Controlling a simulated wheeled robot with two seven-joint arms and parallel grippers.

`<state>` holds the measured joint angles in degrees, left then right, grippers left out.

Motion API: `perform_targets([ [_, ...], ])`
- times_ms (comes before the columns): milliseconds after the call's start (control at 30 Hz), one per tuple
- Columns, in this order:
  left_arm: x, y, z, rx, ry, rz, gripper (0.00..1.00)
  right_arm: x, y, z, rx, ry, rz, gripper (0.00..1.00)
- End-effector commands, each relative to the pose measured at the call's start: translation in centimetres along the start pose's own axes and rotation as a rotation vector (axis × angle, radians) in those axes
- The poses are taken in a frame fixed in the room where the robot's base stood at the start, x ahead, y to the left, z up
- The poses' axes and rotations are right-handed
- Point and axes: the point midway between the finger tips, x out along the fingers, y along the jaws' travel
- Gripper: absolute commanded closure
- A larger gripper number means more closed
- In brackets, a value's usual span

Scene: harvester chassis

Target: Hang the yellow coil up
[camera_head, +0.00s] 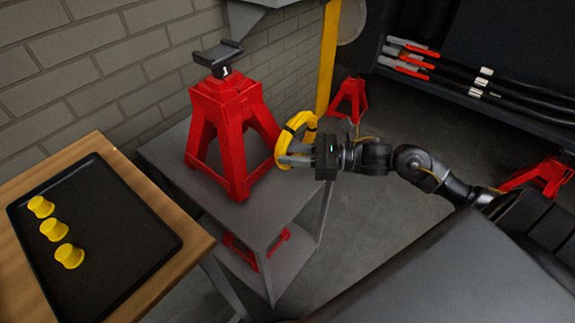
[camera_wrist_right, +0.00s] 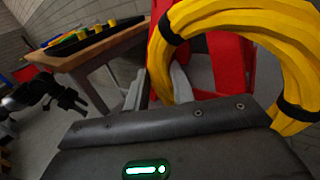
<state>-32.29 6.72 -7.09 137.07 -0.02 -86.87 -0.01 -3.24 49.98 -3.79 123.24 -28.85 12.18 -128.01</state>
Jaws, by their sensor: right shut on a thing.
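The yellow coil (camera_head: 297,127) is a thick ring of hose with black bands. It is up in the air beside the red jack stand, and its near part fills the upper right of the right wrist view (camera_wrist_right: 272,14). My right gripper (camera_head: 290,160) is shut on the coil's lower part; in the wrist view the hose passes between its two pale fingers (camera_wrist_right: 158,88). My left gripper (camera_wrist_right: 72,101) shows small at the left of the wrist view, its fingers apart and empty. I see no clear hook for the coil in these views.
A red jack stand (camera_head: 228,125) stands on a grey metal cart (camera_head: 275,205), close to the coil. A yellow post (camera_head: 328,60) rises behind. A wooden table (camera_head: 190,240) holds a black tray (camera_head: 125,235) with yellow caps (camera_head: 55,229). Cables lie on a dark shelf (camera_head: 500,105).

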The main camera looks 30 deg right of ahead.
Motion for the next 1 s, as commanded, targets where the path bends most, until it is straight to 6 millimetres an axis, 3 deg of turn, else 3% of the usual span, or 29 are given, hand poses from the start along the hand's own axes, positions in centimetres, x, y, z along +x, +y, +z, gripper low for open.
perform_targets([
  [167, 0.0, 0.0, 0.2, 0.000, -0.004, 0.000, 0.49, 0.3, 0.0, -0.3, -0.001, -0.003, -0.001, 1.00],
  [467, -0.3, 0.1, 0.4, -0.001, -0.004, 0.001, 0.49, 0.9, 0.1, -3.8, 0.000, -0.003, 0.000, 1.00],
  [933, -0.3, 0.1, -0.4, 0.007, 0.028, 0.001, 0.49, 0.9, 0.1, -4.2, -0.002, -0.002, 0.000, 1.00],
  [967, -0.3, 0.1, -0.5, 0.007, 0.030, 0.001, 0.49, 0.9, 0.1, -4.2, 0.000, 0.000, 0.001, 0.74],
  [1000, -0.4, 0.1, -0.4, 0.007, 0.029, 0.001, 0.49, 0.9, 0.1, -4.2, 0.000, 0.000, 0.000, 0.69],
])
